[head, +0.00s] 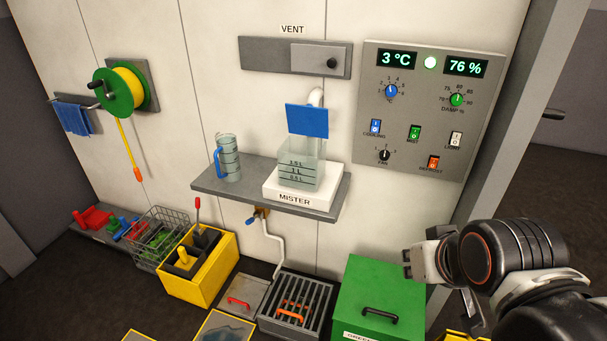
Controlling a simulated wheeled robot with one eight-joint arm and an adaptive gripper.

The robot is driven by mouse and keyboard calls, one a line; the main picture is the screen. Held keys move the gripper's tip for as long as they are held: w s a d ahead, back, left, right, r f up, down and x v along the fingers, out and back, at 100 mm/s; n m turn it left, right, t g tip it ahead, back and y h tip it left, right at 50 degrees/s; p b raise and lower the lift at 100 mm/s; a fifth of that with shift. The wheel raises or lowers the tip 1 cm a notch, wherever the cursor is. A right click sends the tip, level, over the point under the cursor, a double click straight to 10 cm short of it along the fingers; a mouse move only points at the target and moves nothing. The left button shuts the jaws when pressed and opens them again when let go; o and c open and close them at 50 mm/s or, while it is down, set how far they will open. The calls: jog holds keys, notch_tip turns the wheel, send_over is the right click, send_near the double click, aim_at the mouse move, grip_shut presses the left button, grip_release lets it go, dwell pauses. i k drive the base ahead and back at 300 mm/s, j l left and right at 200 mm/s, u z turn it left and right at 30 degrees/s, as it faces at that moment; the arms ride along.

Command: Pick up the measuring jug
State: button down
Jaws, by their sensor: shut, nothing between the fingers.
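The measuring jug (229,158) is a clear, ringed cylinder with a blue handle on its left side. It stands upright on the left part of the grey wall shelf (252,191). Part of my arm fills the lower right corner.
A white mister (304,190) with a clear marked tank (301,172) and a blue flap (307,121) stands on the shelf right of the jug. Below are a green box (378,285), a grated box (296,306) and a yellow crate (221,265). A hose reel (120,87) hangs left.

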aim_at(226, 150)
jog(key=i+j+z, duration=0.2)
jog(key=j, duration=0.7)
jog(key=i+j+z, duration=0.2)
jog(key=j, duration=0.75)
jog(key=j+z, duration=0.2)
jog(key=j, duration=0.7)
jog(key=l, duration=0.1)
jog(key=k, duration=0.05)
